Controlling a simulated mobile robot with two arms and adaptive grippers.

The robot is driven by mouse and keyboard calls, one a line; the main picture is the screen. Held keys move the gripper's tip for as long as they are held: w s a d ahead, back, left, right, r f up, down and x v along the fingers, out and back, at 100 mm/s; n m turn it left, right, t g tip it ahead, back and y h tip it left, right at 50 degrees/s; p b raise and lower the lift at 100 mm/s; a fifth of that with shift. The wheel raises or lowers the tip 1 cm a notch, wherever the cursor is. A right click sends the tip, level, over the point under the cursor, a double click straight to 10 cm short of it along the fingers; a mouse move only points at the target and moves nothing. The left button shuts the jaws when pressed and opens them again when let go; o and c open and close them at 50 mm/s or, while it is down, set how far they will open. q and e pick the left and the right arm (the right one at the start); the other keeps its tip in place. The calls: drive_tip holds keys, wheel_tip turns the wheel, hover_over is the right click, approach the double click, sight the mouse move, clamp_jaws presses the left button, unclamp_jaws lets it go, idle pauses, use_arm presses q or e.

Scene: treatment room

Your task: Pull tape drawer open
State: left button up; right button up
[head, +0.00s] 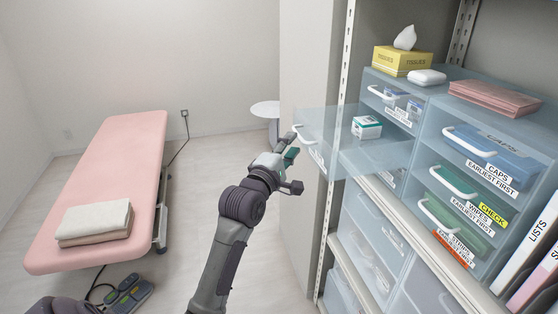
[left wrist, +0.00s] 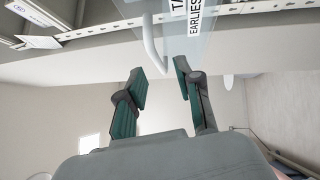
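The tape drawer (head: 322,122) is a translucent blue drawer. In the head view it stands far out of the upper-left unit, with a small white and green box (head: 367,127) inside. Its white handle (head: 301,134) is on the front. In the left wrist view the handle (left wrist: 152,45) and part of a label, "TA" and "EARLIES" (left wrist: 190,14), show on the drawer front. My left gripper (head: 292,153) is at the handle. In the left wrist view its fingers (left wrist: 159,71) are apart, with the handle's lower end between or just beyond the tips; contact is unclear. My right gripper is out of view.
Other labelled drawers stay shut, including caps (head: 490,160) and wipes (head: 455,181). A tissue box (head: 402,62) stands on top. A shelf upright (head: 337,130) is close behind the open drawer. A pink treatment couch (head: 120,170) is at left, with open floor between.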

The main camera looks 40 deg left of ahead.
use_arm(q)
drive_tip(key=s+d+f, duration=0.1)
drive_tip(key=s, duration=0.7)
drive_tip(key=shift+f, duration=0.15)
